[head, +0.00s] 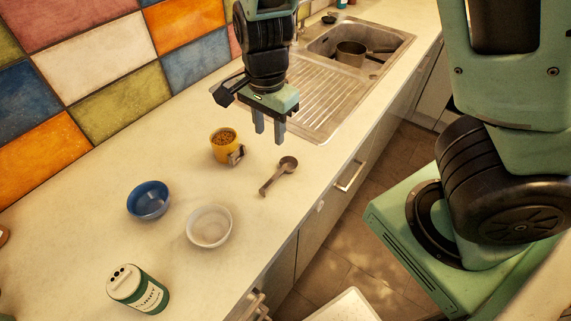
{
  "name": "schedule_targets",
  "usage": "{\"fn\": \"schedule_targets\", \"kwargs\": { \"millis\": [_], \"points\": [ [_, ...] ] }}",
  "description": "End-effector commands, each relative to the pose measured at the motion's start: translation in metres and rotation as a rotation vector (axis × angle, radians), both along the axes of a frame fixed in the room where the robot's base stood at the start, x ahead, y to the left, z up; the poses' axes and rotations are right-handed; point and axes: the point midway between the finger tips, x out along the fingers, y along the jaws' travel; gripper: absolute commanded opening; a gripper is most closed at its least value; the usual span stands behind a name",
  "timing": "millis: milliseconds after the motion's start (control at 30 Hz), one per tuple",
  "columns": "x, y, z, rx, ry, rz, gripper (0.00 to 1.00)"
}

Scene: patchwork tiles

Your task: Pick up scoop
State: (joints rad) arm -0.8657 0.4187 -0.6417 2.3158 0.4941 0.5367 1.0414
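The scoop (279,174) is a small grey-brown spoon with a round bowl. It lies on the pale countertop, its bowl toward the upper right and its handle toward the lower left. My gripper (268,134) points down above the counter, up the picture from the scoop and apart from it. Its two fingers are spaced apart with nothing visible between them.
A yellow cup (222,149) with brown contents stands left of the scoop. A blue bowl (148,199), a white bowl (209,227) and a green-and-white shaker (138,289) stand nearer. A sink (322,46) with a pot (350,53) lies behind. The counter's front edge is right of the scoop.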

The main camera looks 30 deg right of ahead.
Motion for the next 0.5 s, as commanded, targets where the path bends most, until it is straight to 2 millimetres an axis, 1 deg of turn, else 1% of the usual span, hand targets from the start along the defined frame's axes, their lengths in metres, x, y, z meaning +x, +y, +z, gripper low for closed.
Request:
{"fn": "schedule_targets", "kwargs": {
  "millis": [33,300,400,500],
  "points": [
    [-0.001,-0.001,-0.014,-0.004,0.004,-0.001,0.38],
    [-0.001,-0.001,-0.071,-0.002,0.005,0.0,0.38],
    [-0.001,-0.001,-0.088,-0.001,0.004,0.001,0.38],
    [-0.001,0.0,-0.098,-0.001,0.003,0.003,0.38]
  ]
}}
